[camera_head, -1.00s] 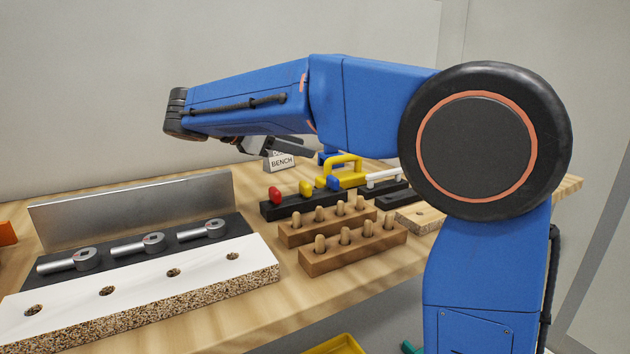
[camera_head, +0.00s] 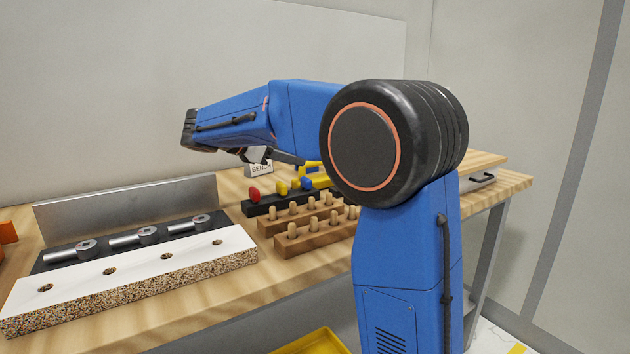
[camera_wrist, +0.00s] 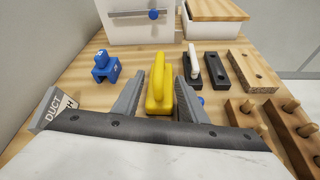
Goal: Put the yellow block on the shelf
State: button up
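The yellow block (camera_wrist: 158,92) with a raised handle stands on the wooden bench in the wrist view. In the head view only a small part of the yellow block (camera_head: 318,183) shows behind my arm. My gripper (camera_wrist: 158,97) is open, with its grey fingers spread to the left and right of the block in the wrist view. I cannot tell whether they are level with it or above it. My gripper (camera_head: 280,157) is partly hidden under the arm in the head view. I cannot clearly make out which surface is the shelf.
A blue block (camera_wrist: 105,68) stands left of the yellow one. Black holders (camera_wrist: 216,70) and peg racks (camera_wrist: 292,125) stand to its right. A white box (camera_wrist: 140,28) and a wood-topped box (camera_wrist: 217,28) stand behind. A drilled white board (camera_head: 130,280) lies at the bench's front left.

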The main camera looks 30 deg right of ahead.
aim_at(317, 164)
jog(key=x, duration=1)
jog(key=shift+w+d+f, duration=0.1)
jog(key=shift+d+f, duration=0.05)
jog(key=shift+f, duration=0.05)
grip_shut()
